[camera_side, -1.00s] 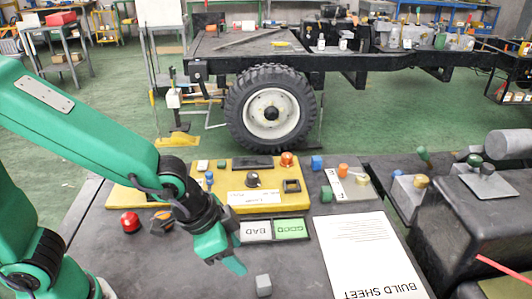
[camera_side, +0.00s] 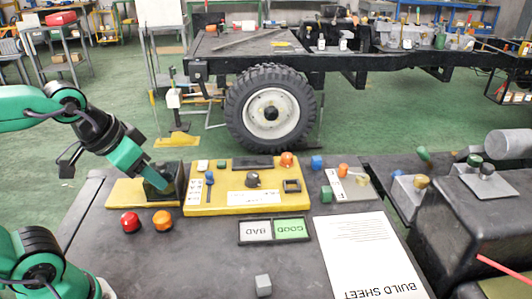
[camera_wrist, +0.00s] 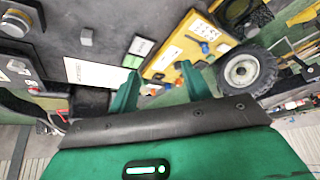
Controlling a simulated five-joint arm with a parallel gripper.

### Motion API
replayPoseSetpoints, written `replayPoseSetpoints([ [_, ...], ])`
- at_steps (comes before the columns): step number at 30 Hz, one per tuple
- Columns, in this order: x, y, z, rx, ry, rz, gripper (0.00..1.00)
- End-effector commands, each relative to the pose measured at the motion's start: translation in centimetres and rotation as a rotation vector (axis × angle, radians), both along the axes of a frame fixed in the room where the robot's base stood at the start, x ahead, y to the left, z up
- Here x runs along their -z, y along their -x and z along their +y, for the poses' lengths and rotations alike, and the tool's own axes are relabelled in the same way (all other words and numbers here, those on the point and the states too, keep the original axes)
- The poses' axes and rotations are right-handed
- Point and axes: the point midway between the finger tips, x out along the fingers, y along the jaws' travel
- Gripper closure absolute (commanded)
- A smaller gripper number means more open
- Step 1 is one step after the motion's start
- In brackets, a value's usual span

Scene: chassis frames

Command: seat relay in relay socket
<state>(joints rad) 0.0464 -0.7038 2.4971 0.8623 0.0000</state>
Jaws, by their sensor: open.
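My gripper (camera_side: 156,178) is at the left end of the yellow board, its fingertips in front of a dark box (camera_side: 174,174). I cannot tell whether they touch it. In the wrist view my gripper (camera_wrist: 160,72) has its two green fingers spread, with nothing seen held between them. The yellow panel (camera_side: 225,206) has a square black frame (camera_side: 292,185) that looks like a socket; it seems empty. No part is clearly marked as the relay. A small grey block (camera_side: 263,285) lies loose at the table's front.
A red button (camera_side: 130,221) and an orange one (camera_side: 162,220) stand in front of the panel. A BAD/GOOD tray (camera_side: 274,231) and a build sheet (camera_side: 372,260) lie on the table. Small coloured blocks sit right of the panel. The table's front middle is mostly clear.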

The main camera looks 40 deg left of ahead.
Motion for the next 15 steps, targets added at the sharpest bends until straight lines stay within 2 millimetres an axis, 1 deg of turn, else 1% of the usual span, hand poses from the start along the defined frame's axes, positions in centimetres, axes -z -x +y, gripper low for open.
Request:
replayPoseSetpoints([
  [1,-0.29,0.39,0.52,-0.021,0.0,-0.006,0.51],
  [5,-0.55,0.95,1.07,-0.045,0.0,-0.006,0.51],
  [7,-0.58,1.02,1.14,-0.049,0.0,-0.005,0.51],
  [8,-0.57,1.03,1.14,-0.049,0.0,-0.005,0.47],
  [15,-0.57,1.0,1.1,-0.047,0.0,-0.005,0.47],
])
